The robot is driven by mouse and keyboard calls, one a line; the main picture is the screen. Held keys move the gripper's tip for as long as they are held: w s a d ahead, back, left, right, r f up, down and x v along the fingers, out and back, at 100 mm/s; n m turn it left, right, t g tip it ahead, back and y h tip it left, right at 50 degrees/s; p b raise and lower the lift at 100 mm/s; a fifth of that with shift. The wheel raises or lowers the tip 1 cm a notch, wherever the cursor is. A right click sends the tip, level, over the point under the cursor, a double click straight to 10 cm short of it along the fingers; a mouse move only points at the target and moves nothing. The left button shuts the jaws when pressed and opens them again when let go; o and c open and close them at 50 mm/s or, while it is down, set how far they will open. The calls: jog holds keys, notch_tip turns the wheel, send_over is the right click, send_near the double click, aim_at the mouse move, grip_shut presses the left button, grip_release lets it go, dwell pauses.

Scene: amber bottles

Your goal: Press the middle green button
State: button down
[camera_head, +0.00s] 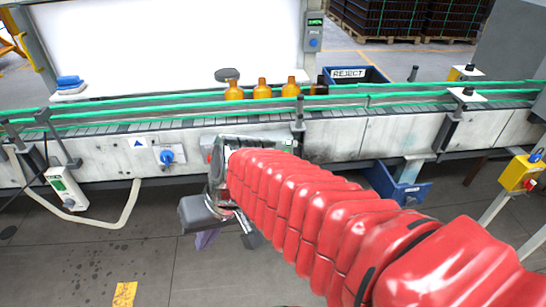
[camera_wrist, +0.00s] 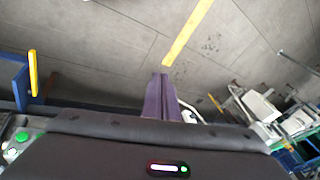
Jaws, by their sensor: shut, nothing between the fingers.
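My gripper (camera_head: 207,240) hangs in front of the conveyor's side, pointing down toward the floor. In the wrist view its purple fingers (camera_wrist: 160,97) are together with nothing between them. A button panel on the conveyor front is mostly hidden behind my red arm in the head view. In the wrist view a round green button (camera_wrist: 21,137) shows at the lower left, partly cut by my gripper body. I cannot tell which button is the middle one. My fingers are apart from the panel.
Amber bottles (camera_head: 262,90) stand on the conveyor (camera_head: 400,130) between green rails. A blue REJECT bin (camera_head: 372,76) is behind it. A blue switch (camera_head: 167,157) is left of my arm. A blue crate (camera_head: 405,190) sits below the conveyor. The floor in front is clear.

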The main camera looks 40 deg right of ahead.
jog(key=w+d+f+m+t+y, duration=0.4)
jog(key=w+d+f+m, duration=0.1)
jog(key=w+d+m, duration=0.5)
jog(key=d+f+m+t+h, duration=0.2)
jog(key=d+f+m, duration=0.1)
jog(key=d, duration=0.6)
jog(key=s+d+f+m+t+h, duration=0.1)
jog(key=d+f+m+t+h, duration=0.2)
jog(key=d, duration=0.7)
jog(key=shift+s+d+m, duration=0.2)
jog(key=shift+d+m, duration=0.1)
jog(key=shift+m, duration=0.5)
jog(key=shift+w+f, duration=0.1)
jog(key=shift+w, duration=0.05)
jog(key=w+d, duration=0.5)
jog(key=w, duration=0.2)
jog(key=shift+w, duration=0.1)
jog(key=shift+w+d, duration=0.2)
jog(key=shift+w, duration=0.15)
